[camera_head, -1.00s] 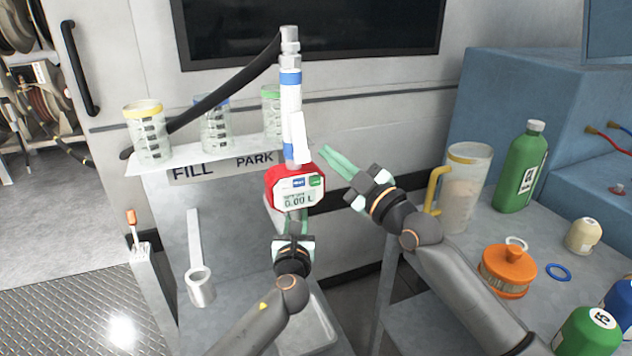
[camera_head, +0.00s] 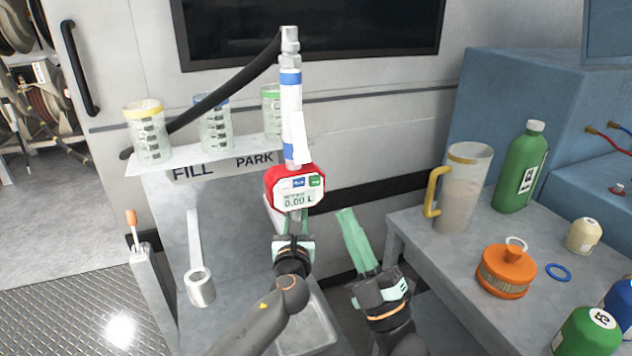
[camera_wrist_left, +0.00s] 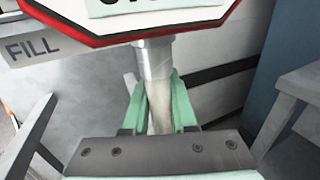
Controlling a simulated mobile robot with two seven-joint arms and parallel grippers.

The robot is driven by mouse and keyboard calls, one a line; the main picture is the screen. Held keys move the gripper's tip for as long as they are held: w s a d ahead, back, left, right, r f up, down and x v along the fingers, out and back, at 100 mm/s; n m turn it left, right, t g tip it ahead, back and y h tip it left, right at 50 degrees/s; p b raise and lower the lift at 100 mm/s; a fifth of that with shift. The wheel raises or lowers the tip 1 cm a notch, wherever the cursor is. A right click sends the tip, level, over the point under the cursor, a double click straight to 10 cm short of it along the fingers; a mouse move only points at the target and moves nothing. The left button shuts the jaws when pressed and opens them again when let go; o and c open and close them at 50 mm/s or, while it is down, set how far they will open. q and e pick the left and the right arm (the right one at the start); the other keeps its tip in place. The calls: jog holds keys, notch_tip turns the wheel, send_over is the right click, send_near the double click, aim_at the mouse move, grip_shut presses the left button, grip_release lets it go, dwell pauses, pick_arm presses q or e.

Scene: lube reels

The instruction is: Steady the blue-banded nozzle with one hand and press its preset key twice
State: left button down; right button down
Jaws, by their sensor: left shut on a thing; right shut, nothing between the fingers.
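The blue-banded nozzle (camera_head: 291,120) stands upright in the middle of the head view, with blue bands on its white body. Its red-rimmed meter (camera_head: 295,188) faces me and the display reads 0.00 L; a blue key (camera_head: 298,183) and a green key (camera_head: 316,181) sit above the display. My left gripper (camera_head: 293,222) is shut on the nozzle's metal spout (camera_wrist_left: 157,75) below the meter. The left wrist view shows the fingers on both sides of the spout. My right gripper (camera_head: 346,215) is shut and empty, to the right of and below the meter, apart from it.
A shelf marked FILL and PARK (camera_head: 215,165) holds several clear jars behind the nozzle's left. A black hose (camera_head: 225,90) runs to the nozzle. The right bench (camera_head: 440,245) carries a jug (camera_head: 466,190), a green bottle (camera_head: 522,170) and an orange filter (camera_head: 507,270).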

aim_at(315, 181)
jog(key=shift+w, duration=0.1)
jog(key=w+a, duration=0.2)
jog(key=w, duration=0.6)
jog(key=shift+w+a, duration=0.15)
jog(key=shift+a, duration=0.25)
dwell(1.7)
jog(key=shift+w+a, duration=0.1)
jog(key=shift+w, duration=0.3)
jog(key=shift+w+a, duration=0.15)
jog(key=shift+w, duration=0.25)
dwell(0.9)
jog(key=shift+s+d, duration=0.3)
jog(key=shift+s, duration=0.55)
jog(key=shift+w, duration=0.1)
jog(key=shift+w+a, duration=0.15)
jog(key=shift+w, duration=0.2)
